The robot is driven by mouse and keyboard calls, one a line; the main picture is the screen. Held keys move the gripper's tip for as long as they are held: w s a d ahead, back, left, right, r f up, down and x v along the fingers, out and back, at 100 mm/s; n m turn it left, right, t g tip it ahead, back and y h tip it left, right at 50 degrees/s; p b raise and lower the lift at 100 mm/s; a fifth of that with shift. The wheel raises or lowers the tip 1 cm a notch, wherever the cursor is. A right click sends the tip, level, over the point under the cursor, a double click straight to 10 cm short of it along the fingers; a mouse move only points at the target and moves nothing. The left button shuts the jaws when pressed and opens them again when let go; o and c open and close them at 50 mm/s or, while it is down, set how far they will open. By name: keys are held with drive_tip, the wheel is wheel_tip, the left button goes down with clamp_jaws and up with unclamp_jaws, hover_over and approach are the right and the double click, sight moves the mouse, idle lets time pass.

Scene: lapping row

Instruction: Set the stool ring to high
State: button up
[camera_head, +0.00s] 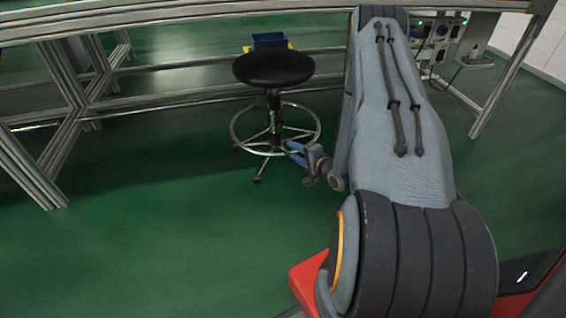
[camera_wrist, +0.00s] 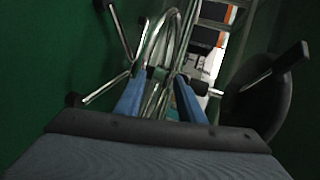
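The stool has a round black seat (camera_head: 273,69), a central column and a chrome foot ring (camera_head: 232,128) around its lower part, above the legs. My gripper (camera_head: 292,149) is low at the ring's near right side, its blue fingers pointing left towards the ring. In the wrist view, the two blue fingers of my gripper (camera_wrist: 158,82) stand apart, with the chrome ring (camera_wrist: 166,38) ahead of and between them. I cannot tell whether they touch it. The seat (camera_wrist: 258,105) shows at the right and the legs at the left. Any ring catch is too small to make out.
A workbench frame (camera_head: 210,98) with metal rails runs behind the stool, and its top edge crosses above. A blue bin (camera_head: 269,40) sits behind the seat. Small equipment (camera_head: 440,35) is at the upper right. The green floor left of the stool is clear.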

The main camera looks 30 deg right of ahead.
sight(285, 153)
drive_tip(key=shift+m+t, duration=0.6)
drive_tip(key=shift+m, duration=0.1)
drive_tip(key=shift+w+a+f+b, duration=0.1)
drive_tip(key=shift+w+f+b, duration=0.85)
drive_tip(key=shift+w, duration=0.15)
drive_tip(key=shift+w+a+f+b, duration=0.1)
drive_tip(key=shift+w+f+b, duration=0.8)
drive_tip(key=shift+w, duration=0.25)
drive_tip(key=shift+w+f+b, duration=0.85)
drive_tip(key=shift+w+b, duration=0.15)
drive_tip(key=shift+w, duration=0.1)
drive_tip(key=shift+c, duration=0.5)
clamp_jaws()
